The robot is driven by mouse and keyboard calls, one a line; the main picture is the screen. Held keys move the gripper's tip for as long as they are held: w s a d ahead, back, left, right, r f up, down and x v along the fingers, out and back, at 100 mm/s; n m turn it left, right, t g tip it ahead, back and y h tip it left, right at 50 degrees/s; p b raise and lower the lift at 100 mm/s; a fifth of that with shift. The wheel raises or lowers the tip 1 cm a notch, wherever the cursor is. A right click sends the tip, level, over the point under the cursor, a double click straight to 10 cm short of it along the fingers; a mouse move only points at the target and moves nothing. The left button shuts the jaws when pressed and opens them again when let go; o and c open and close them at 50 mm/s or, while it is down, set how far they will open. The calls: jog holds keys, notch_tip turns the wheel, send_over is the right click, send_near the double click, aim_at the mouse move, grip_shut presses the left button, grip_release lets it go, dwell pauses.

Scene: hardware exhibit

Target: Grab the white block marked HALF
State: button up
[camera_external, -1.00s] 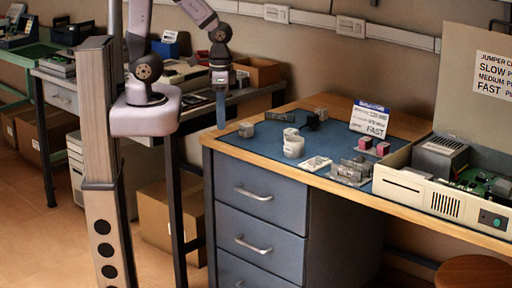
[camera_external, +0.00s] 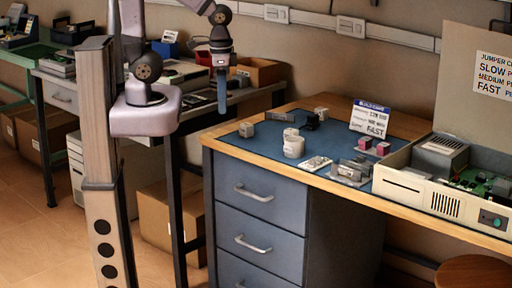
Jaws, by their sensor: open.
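My gripper (camera_external: 222,108), with blue fingers, points straight down in the air near the back left corner of the desk. It is open, with nothing seen in it. The markings on the blocks are too small to read, so I cannot tell which one says HALF. My gripper is apart from all of them, left of the nearest block.
Two pink-sided blocks (camera_external: 365,143) (camera_external: 383,148) lie below a small sign (camera_external: 369,118). A grey metal part (camera_external: 352,171) and a flat pale-blue piece (camera_external: 317,163) lie at the front. An open computer case (camera_external: 412,188) stands at right. The mat's left front is clear.

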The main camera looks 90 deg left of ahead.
jog(key=w+a+r+m+t+y, duration=0.15)
jog(key=w+a+m+t, duration=0.25)
jog(key=w+a+t, duration=1.3)
notch_tip(320, 180, down, 3)
jog(key=s+m+g+h+p, duration=0.1)
jog(key=m+g+h, duration=0.3)
jog(key=g+h, duration=0.45)
jog(key=t+h, duration=0.2)
send_near(291, 130)
jog(key=x, duration=0.2)
jog(key=shift+w+d, duration=0.2)
jog(key=shift+d, duration=0.1)
jog(key=shift+f+y, duration=0.3)
jog(key=shift+p+x, duration=0.8)
jog(key=shift+x, duration=0.9)
jog(key=shift+p+x, duration=0.7)
jog(key=shift+x, duration=1.35)
jog(key=shift+a+f, duration=0.15)
jog(key=shift+c, duration=0.5)
